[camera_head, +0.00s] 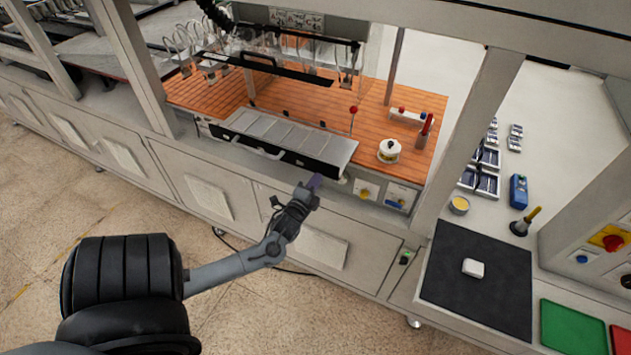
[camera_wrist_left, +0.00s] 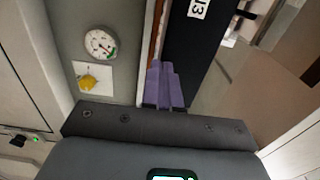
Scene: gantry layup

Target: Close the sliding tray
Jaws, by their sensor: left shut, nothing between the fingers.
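The sliding tray (camera_head: 280,132) has a silver, divided top and a black front with a handle slot. It lies at the front edge of the wooden bench, with its front standing out over the grey cabinets. My left gripper (camera_head: 314,183) has purple fingers, closed together and empty, just below and in front of the right end of the tray's front. In the left wrist view, the purple fingers (camera_wrist_left: 165,86) point alongside a black panel (camera_wrist_left: 192,35) with a white number label. I cannot tell whether they touch it. My right gripper is not in view.
A grey post (camera_head: 468,125) stands right of the bench. A yellow knob (camera_head: 364,192) is on the cabinet face right of the gripper; a round gauge (camera_wrist_left: 100,43) shows in the wrist view. A white jar (camera_head: 389,151) stands on the bench.

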